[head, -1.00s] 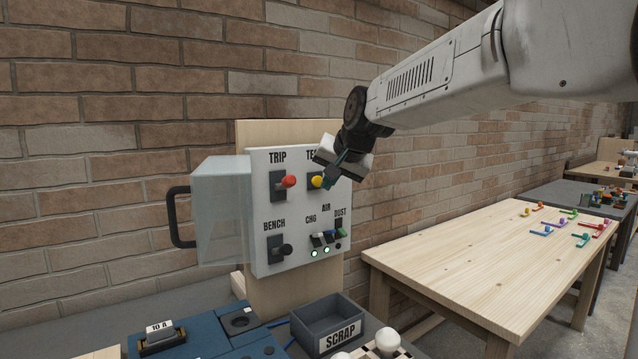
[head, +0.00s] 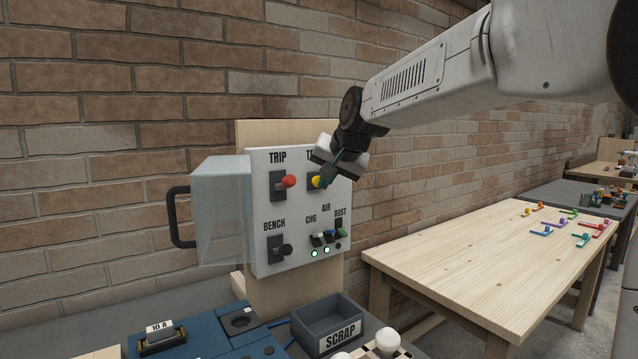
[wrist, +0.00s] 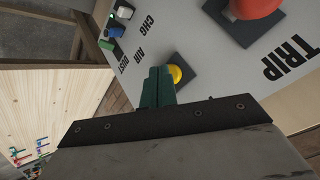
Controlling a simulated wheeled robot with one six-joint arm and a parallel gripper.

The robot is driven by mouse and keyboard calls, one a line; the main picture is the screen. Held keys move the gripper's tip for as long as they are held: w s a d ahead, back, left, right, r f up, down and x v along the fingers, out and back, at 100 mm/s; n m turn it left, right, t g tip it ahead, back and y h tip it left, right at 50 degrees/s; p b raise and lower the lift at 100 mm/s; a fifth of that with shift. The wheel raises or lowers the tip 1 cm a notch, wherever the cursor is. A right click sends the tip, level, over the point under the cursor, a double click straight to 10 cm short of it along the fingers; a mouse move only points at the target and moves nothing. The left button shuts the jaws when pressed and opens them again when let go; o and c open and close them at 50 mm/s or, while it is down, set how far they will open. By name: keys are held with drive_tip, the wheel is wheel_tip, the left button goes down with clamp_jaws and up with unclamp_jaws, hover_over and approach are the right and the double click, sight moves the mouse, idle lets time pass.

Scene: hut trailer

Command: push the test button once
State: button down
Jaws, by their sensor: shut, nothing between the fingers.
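The yellow test button (head: 315,181) sits on a dark square base at the upper right of the white panel (head: 300,212), under a label partly hidden by my gripper. My gripper (head: 326,178) is shut and empty, with its fingertips right in front of the button. In the wrist view the green fingers (wrist: 157,88) are together, and the yellow button (wrist: 175,74) shows just beside their tips. I cannot tell whether the tips touch the button.
The red TRIP button (head: 288,182) is left of the yellow one. The black BENCH knob (head: 284,249) and small CHG, AIR and DUST switches are below. A clear cover (head: 222,212) stands open at the left. A SCRAP bin (head: 328,322) is below.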

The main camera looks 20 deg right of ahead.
drive_tip(key=shift+w, duration=0.25)
drive_tip(key=shift+s, duration=0.15)
idle(0.4)
drive_tip(key=shift+s+d, duration=0.2)
drive_tip(key=shift+s, duration=0.5)
drive_tip(key=shift+s+d, duration=0.25)
drive_tip(key=shift+s, duration=0.55)
drive_tip(key=shift+s+d, duration=0.3)
drive_tip(key=shift+s, duration=0.45)
drive_tip(key=shift+s+d, duration=0.25)
drive_tip(key=shift+s, duration=0.55)
